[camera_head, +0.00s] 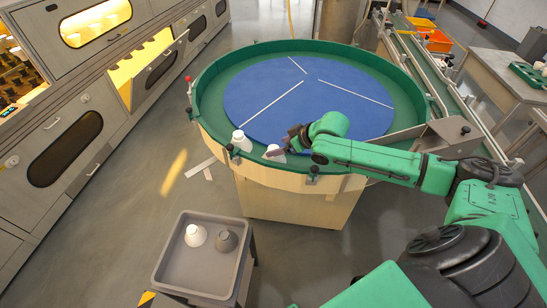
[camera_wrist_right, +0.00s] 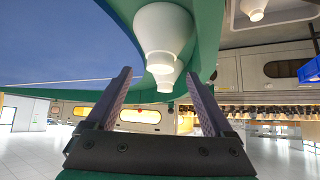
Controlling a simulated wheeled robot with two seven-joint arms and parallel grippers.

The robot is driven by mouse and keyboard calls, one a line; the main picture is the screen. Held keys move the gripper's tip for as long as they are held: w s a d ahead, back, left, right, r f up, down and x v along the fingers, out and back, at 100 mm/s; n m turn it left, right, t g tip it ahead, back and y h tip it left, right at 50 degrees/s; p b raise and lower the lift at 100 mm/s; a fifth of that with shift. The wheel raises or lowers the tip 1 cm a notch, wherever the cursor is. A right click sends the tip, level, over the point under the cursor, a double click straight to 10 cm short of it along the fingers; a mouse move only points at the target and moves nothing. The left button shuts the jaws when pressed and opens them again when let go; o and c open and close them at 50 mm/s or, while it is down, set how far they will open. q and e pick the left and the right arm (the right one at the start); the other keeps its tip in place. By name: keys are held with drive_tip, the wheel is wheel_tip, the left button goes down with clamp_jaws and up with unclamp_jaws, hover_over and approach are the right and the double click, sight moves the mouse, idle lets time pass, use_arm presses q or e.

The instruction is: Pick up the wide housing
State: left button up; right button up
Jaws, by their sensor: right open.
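Two white housings stand near the close edge of the round table: one at the left (camera_head: 241,141), and one (camera_head: 274,152) by my right gripper (camera_head: 292,136). The right gripper is open and empty, its fingers at table level. In the right wrist view, a large white housing (camera_wrist_right: 162,28) is just beyond the open fingertips (camera_wrist_right: 158,75), with a second white one (camera_wrist_right: 162,82) partly behind it. No contact with the fingers is clear. Which housing is the wide one I cannot tell for sure. My left gripper is not in view.
The table has a raised green rim (camera_head: 210,118) and a blue disc (camera_head: 260,95) with white divider strips. Ovens (camera_head: 70,140) line the left; a conveyor (camera_head: 440,75) runs at right.

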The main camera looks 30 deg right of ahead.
sight(274, 148)
drive_tip(key=x, duration=0.4)
drive_tip(key=shift+w+f, duration=0.1)
drive_tip(key=shift+f, duration=0.1)
clamp_jaws()
drive_tip(key=shift+r, duration=0.1)
